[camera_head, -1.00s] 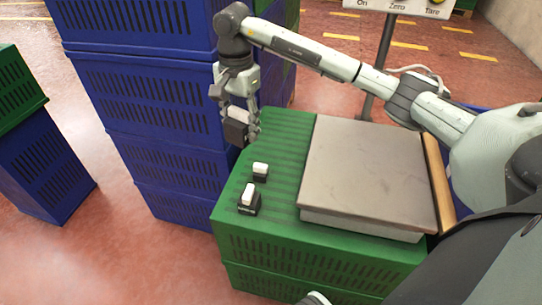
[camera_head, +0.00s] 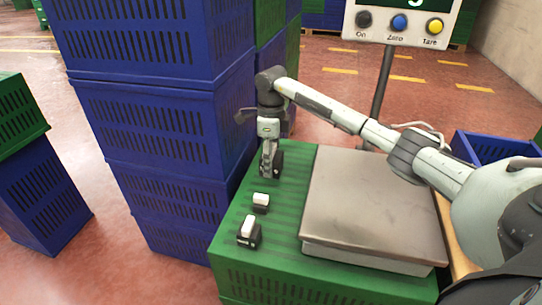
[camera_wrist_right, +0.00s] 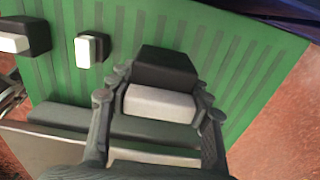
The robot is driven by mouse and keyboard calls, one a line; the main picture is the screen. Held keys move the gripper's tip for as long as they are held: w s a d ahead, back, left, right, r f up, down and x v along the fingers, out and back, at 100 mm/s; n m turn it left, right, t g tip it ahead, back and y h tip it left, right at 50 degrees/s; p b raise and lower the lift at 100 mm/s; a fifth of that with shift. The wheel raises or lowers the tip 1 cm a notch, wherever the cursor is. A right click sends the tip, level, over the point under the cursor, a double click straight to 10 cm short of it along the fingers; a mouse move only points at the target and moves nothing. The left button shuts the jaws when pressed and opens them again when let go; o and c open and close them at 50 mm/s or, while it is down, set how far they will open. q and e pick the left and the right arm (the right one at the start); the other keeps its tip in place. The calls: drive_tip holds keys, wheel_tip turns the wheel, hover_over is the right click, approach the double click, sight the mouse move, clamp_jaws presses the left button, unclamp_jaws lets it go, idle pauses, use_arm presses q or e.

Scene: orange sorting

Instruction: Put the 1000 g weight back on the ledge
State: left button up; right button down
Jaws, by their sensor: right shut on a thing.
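My right gripper (camera_head: 268,174) points down over the far end of the green ledge (camera_head: 232,226), left of the scale. It is shut on a black weight with a white grip (camera_head: 279,160), which also shows between the fingers in the right wrist view (camera_wrist_right: 165,68). I take this as the 1000 g weight; no marking on it is readable. The weight is at or just above the ledge; I cannot tell whether it touches. Two other black-and-white weights stand nearer on the ledge: a small one (camera_head: 261,203) and a larger one (camera_head: 248,234). My left gripper is out of view.
The scale's grey plate (camera_head: 370,205) fills the right of the green crate top. Its display with buttons (camera_head: 402,24) stands behind on a pole. A tall stack of blue crates (camera_head: 165,130) rises close on the left. A blue crate (camera_head: 490,145) stands at the right.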

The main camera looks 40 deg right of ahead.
drive_tip(key=shift+f, duration=1.85)
drive_tip(key=shift+w+f, duration=0.1)
drive_tip(key=shift+f, duration=0.3)
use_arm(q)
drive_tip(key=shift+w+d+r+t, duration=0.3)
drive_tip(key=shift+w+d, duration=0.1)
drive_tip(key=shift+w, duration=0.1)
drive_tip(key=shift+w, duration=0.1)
use_arm(e)
drive_tip(key=shift+f, duration=0.1)
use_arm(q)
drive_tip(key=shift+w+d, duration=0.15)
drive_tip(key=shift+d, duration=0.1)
use_arm(e)
drive_tip(key=c, duration=0.7)
unclamp_jaws()
